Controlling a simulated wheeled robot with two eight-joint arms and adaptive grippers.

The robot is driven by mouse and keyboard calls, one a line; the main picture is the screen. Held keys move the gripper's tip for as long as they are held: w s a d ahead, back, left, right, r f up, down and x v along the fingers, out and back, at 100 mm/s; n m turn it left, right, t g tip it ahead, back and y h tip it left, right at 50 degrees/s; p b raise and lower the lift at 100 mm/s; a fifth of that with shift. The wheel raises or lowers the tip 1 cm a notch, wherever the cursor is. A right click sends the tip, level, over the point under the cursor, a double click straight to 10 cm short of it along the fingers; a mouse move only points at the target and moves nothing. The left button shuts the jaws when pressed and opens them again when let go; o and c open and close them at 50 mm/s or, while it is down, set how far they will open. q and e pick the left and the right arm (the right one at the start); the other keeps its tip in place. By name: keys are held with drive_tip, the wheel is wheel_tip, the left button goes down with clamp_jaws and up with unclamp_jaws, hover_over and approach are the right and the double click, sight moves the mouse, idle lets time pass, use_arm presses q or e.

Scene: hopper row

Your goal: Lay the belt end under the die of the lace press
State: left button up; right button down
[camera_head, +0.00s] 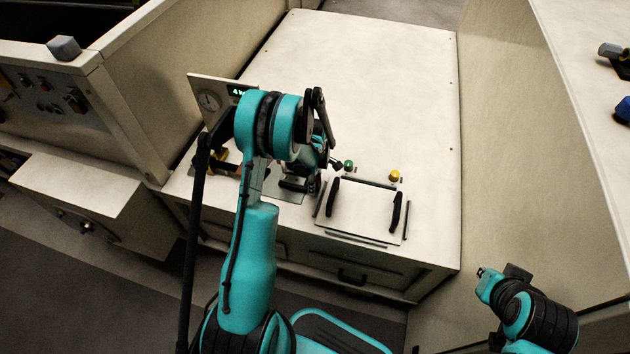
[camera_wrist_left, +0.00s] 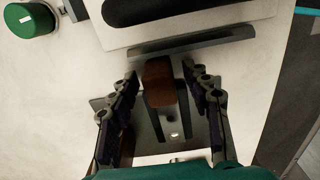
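In the left wrist view a brown block-like piece (camera_wrist_left: 160,82), which may be the belt end, lies between the fingers of my left gripper (camera_wrist_left: 160,78). Narrow gaps show on both sides of it, so the gripper is open around it and not clamped. A grey metal plate (camera_wrist_left: 173,120) lies below. In the head view my left gripper (camera_head: 305,178) is low over the near part of the white cabinet top. A yellow and black device (camera_head: 229,158), possibly the press, is partly hidden behind my left arm. I cannot make out the die.
A panel with a gauge (camera_head: 209,101) stands behind my left arm. A green button (camera_head: 349,165), a yellow button (camera_head: 395,175) and a white lid (camera_head: 365,209) with two black handles are to the right. The cabinet top (camera_head: 370,85) is clear farther back. Tall walls flank it.

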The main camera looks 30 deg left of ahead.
sight(304, 182)
use_arm(q)
clamp_jaws()
drive_tip(key=shift+c, duration=1.7)
unclamp_jaws()
clamp_jaws()
drive_tip(key=shift+r, duration=0.15)
drive_tip(key=shift+a, duration=0.1)
drive_tip(key=shift+s+a+b, duration=0.2)
drive_tip(key=shift+s+a, duration=0.05)
drive_tip(key=shift+a, duration=0.7)
drive_tip(key=shift+s+a+b, duration=0.2)
drive_tip(key=shift+a, duration=0.75)
drive_tip(key=shift+b, duration=0.35)
